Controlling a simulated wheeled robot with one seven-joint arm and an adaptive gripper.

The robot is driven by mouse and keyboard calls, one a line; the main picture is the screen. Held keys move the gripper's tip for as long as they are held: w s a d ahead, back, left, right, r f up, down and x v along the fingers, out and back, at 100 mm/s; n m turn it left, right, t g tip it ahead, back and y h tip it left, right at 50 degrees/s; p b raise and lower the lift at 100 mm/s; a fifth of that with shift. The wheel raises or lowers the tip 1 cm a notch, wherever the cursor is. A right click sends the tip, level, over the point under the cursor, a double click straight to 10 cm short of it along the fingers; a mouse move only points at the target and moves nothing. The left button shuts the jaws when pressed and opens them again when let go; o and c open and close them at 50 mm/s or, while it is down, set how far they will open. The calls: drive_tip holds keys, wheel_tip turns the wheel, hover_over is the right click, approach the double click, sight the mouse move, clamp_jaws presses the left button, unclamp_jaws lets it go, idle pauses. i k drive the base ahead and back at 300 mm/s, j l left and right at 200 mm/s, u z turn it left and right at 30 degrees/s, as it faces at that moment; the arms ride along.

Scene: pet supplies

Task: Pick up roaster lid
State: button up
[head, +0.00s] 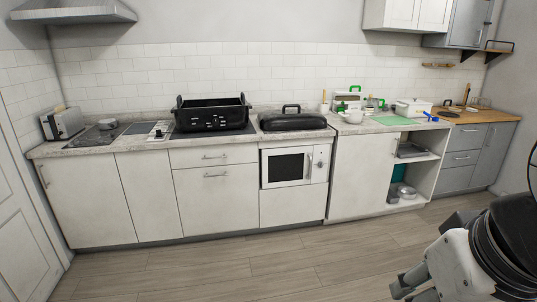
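The black roaster lid (293,122) lies on the counter above the microwave, with its looped handle standing up on top. The black roaster pan (212,117) stands to its left, with tall handles at both ends; the two look a little apart. Part of my gripper (412,286) shows low at the right, in front of the cabinets and far from the lid. Its fingers are partly cut off by the bottom edge, so I cannot tell if they are open or shut.
A toaster (63,123) stands at the left counter end. A white pot (413,108), a green mat (398,121) and small items are right of the lid. A built-in microwave (286,167) sits below it. The wooden floor (230,270) before the cabinets is clear.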

sight(271, 120)
drive_tip(key=i, duration=4.7)
